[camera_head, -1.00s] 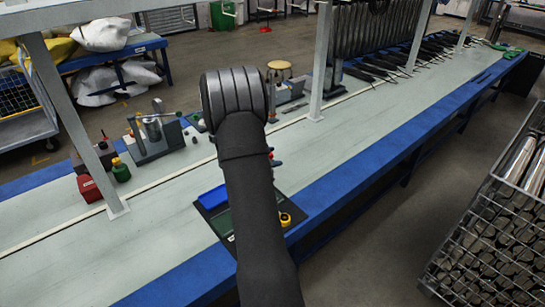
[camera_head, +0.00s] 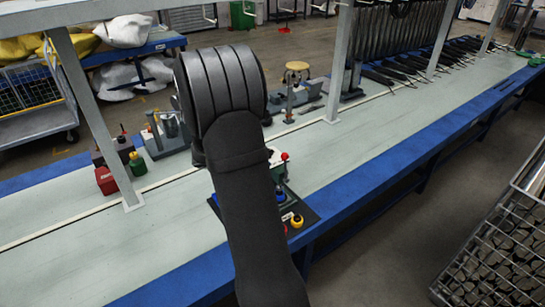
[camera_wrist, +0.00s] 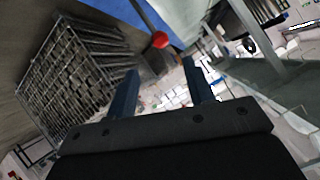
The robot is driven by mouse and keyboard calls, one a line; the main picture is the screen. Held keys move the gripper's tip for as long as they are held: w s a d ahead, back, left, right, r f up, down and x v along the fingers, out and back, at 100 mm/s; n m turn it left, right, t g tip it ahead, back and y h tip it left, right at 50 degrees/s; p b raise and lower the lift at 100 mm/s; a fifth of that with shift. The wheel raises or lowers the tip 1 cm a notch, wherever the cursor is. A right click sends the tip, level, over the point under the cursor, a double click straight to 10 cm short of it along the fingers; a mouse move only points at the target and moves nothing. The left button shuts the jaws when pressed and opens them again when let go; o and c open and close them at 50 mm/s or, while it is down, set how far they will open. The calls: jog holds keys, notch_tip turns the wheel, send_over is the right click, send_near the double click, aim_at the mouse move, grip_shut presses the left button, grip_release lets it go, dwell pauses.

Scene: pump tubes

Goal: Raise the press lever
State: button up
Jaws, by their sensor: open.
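A red ball knob (camera_wrist: 160,40), which looks like the end of the press lever, shows in the wrist view. It sits on a thin grey rod (camera_wrist: 144,14), beyond my fingers and above the gap between them in the picture. My gripper (camera_wrist: 162,78) is open, with its two dark fingers apart and nothing between them. A small red knob (camera_head: 284,156) also shows in the head view, just right of my arm above the dark mat. Most of the press there is hidden behind my arm, and so is my gripper.
Grey posts (camera_head: 90,120) rise from the bench (camera_head: 60,225). A wire basket (camera_head: 495,245) stands to the right. Several fixtures line the back; the front right bench is clear.

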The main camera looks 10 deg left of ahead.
aim_at(284, 156)
jog(key=shift+v, duration=1.5)
jog(key=shift+w, duration=0.1)
jog(key=x, duration=1.7)
jog(key=shift+w+d+f, duration=0.1)
jog(key=shift+d, duration=0.1)
